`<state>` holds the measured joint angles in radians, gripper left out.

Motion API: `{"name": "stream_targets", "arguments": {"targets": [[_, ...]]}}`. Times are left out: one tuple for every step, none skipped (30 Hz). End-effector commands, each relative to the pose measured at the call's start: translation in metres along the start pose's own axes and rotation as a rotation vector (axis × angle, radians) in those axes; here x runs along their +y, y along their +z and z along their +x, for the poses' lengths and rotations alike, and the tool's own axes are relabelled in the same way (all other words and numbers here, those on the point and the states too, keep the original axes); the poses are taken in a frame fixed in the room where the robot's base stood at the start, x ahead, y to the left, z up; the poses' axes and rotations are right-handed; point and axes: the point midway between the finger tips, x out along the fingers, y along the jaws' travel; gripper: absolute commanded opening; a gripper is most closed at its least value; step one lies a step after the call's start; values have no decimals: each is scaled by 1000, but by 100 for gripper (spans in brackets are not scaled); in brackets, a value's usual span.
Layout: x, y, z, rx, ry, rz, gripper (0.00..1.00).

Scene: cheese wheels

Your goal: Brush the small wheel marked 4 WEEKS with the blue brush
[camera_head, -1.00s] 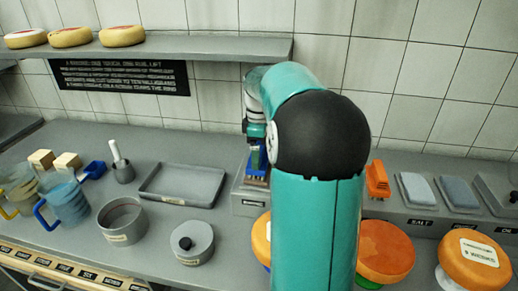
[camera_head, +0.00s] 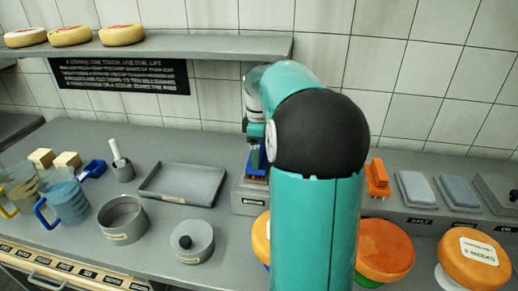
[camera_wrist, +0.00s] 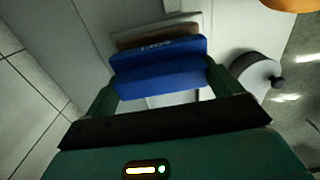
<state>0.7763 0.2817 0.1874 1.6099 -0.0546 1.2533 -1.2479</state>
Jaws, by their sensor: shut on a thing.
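My gripper (camera_head: 256,144) is shut on the blue brush (camera_head: 258,160) at the back of the counter, by a grey block. In the wrist view the brush's blue handle (camera_wrist: 160,65) lies across between the two fingers of my gripper (camera_wrist: 162,88), with its brown bristles beyond. An orange wheel (camera_head: 474,258) at the right has a white label ending in WEEKS; its number is hard to read. An orange-red wheel (camera_head: 385,252) stands left of it. Another orange wheel (camera_head: 261,238) is mostly hidden behind my arm.
An orange brush (camera_head: 377,178) and two grey blocks (camera_head: 416,190) stand at the back right. A shelf (camera_head: 200,47) holds several wheels above.

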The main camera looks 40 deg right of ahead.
Motion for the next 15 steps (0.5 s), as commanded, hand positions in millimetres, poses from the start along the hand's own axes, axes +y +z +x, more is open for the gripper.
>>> {"name": "stream_targets", "arguments": {"targets": [[-1,0,2,0,-4,0,69],[-1,0,2,-1,-4,0,69],[-1,0,2,-1,-4,0,69],[0,0,2,-1,-4,0,69],[0,0,1,-1,-4,0,69],[0,0,-1,-1,-4,0,69],[0,0,-3,-1,-4,0,69],[0,0,-6,0,-4,0,69],[0,0,-9,0,-3,0,69],[0,0,-11,0,-2,0,69],[0,0,-14,0,-2,0,69],[0,0,-17,0,-2,0,69],[0,0,-19,0,-2,0,69],[0,0,-22,0,-1,0,69],[0,0,-24,0,-1,0,69]]}}
